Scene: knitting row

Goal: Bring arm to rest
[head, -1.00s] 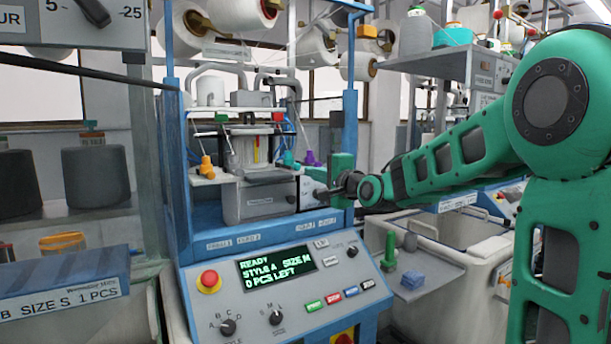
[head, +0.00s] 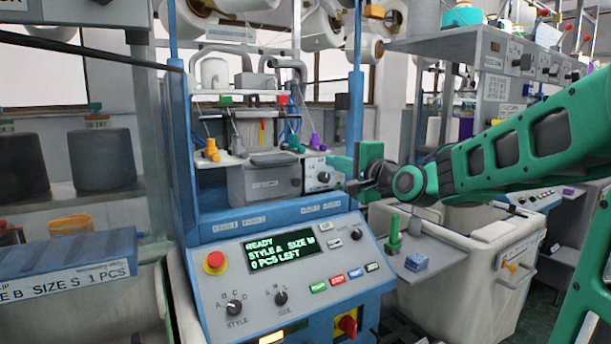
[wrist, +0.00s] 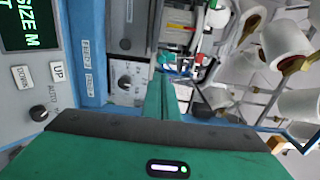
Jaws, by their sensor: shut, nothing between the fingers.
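My green arm (head: 500,155) reaches in from the right in the head view. My gripper (head: 345,185) is at the right front of the blue-framed knitting machine (head: 355,80), beside the grey box with a dial (head: 319,176). Its fingers are shut with nothing visible between them. In the wrist view the green fingers (wrist: 161,95) are together and point toward the machine's dial box (wrist: 124,84). I cannot tell whether the fingertips touch the machine.
The sloped control panel (head: 290,265) reads READY, STYLE A, SIZE M, 0 PCS LEFT. A small shelf with a green peg (head: 394,235) and a blue block (head: 416,262) stands right of it. A white bin (head: 480,290) stands below my arm.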

